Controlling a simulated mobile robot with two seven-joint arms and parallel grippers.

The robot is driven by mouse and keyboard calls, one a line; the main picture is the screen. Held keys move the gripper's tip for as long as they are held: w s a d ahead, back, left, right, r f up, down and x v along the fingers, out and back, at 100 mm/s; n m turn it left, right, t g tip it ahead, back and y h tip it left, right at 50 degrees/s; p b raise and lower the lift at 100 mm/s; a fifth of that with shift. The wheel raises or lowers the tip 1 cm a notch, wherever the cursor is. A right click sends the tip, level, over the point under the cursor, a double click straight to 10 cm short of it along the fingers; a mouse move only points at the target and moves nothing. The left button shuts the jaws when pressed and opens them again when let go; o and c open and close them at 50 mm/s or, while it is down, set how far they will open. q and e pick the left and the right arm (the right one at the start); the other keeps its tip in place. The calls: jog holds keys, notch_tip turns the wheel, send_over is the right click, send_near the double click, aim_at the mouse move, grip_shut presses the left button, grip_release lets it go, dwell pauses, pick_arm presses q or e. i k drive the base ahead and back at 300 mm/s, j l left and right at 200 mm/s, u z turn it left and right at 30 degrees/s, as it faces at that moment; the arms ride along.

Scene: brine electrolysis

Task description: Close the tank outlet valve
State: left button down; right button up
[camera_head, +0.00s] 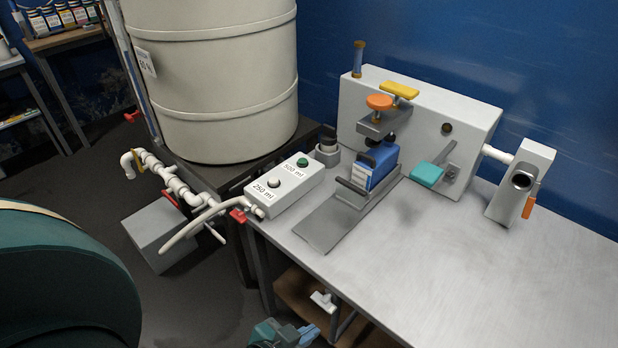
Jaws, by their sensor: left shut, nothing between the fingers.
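The large cream tank (215,90) stands on a dark stand at the upper left. White outlet piping (183,190) runs below it, with a red valve handle (170,199) and a yellow fitting (141,160). Another red handle (238,216) sits on the pipe beside the white dosing box. Which handle is the tank outlet valve is not marked. My left gripper (306,334) shows partly at the bottom edge, low in front of the bench, shut and empty. It is well apart from the piping and handles. My right gripper is not in view.
The white box (285,188) with "250 ml" and "500 ml" buttons sits on the bench corner. A grey box (150,235) is below the piping. Floor is clear left of it.

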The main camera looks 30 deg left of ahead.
aim_at(165, 194)
jog(key=u, duration=1.9)
jog(key=z, duration=0.6)
jog(key=i+j+z, duration=0.15)
jog(key=j+z, duration=0.15)
jog(key=i+j+z, duration=0.15)
jog(key=j+z, duration=0.15)
jog(key=i+j+z, duration=0.1)
jog(key=j+z, duration=0.2)
jog(key=i+j+z, duration=0.1)
jog(key=j, duration=0.55)
jog(key=i+j, duration=0.15)
jog(key=j, duration=0.55)
jog(key=i+j+z, duration=0.15)
jog(key=j, duration=0.55)
